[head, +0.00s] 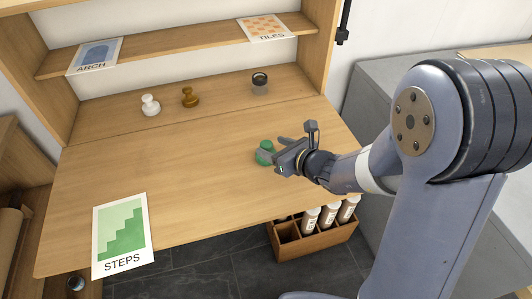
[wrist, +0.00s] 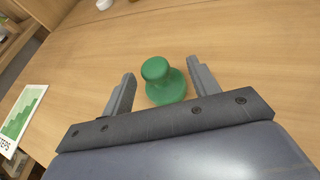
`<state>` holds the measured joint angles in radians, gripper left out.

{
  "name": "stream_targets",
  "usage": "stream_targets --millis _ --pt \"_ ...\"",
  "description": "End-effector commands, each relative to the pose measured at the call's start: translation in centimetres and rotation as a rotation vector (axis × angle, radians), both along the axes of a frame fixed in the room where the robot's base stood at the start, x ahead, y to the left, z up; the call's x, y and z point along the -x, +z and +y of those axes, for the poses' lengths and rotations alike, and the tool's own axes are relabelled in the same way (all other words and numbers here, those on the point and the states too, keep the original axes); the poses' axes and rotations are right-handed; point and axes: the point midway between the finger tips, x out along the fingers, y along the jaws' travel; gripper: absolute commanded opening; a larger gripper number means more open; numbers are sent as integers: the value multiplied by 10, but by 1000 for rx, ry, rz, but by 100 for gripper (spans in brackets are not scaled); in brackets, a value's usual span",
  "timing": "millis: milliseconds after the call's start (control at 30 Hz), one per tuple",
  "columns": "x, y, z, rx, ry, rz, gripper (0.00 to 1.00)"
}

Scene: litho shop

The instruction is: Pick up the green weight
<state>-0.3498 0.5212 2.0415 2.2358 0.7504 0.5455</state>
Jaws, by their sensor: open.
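The green weight (head: 264,152) stands upright on the wooden desk top. In the wrist view the green weight (wrist: 164,84) shows a round knob on a wider base. My gripper (head: 279,153) is low over the desk, right beside the weight. In the wrist view my gripper (wrist: 162,80) is open, with one finger on each side of the weight and a gap on both sides. Part of the weight is hidden by my gripper in the head view.
A white weight (head: 150,105), a brown weight (head: 190,97) and a dark-topped jar (head: 260,83) stand at the back. A STEPS card (head: 122,236) lies at the front left. A wooden crate with bottles (head: 322,240) is below the front edge. The desk's middle (head: 170,165) is clear.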

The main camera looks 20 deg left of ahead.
Motion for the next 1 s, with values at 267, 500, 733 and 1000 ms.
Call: stream_targets --millis 267,500,733,1000 --pt "-11 -14 27 1 3 2 57" --pt "-22 -22 42 1 1 0 57" --pt "-23 -22 43 1 0 -1 57" --pt "-23 -22 42 1 0 -1 35"
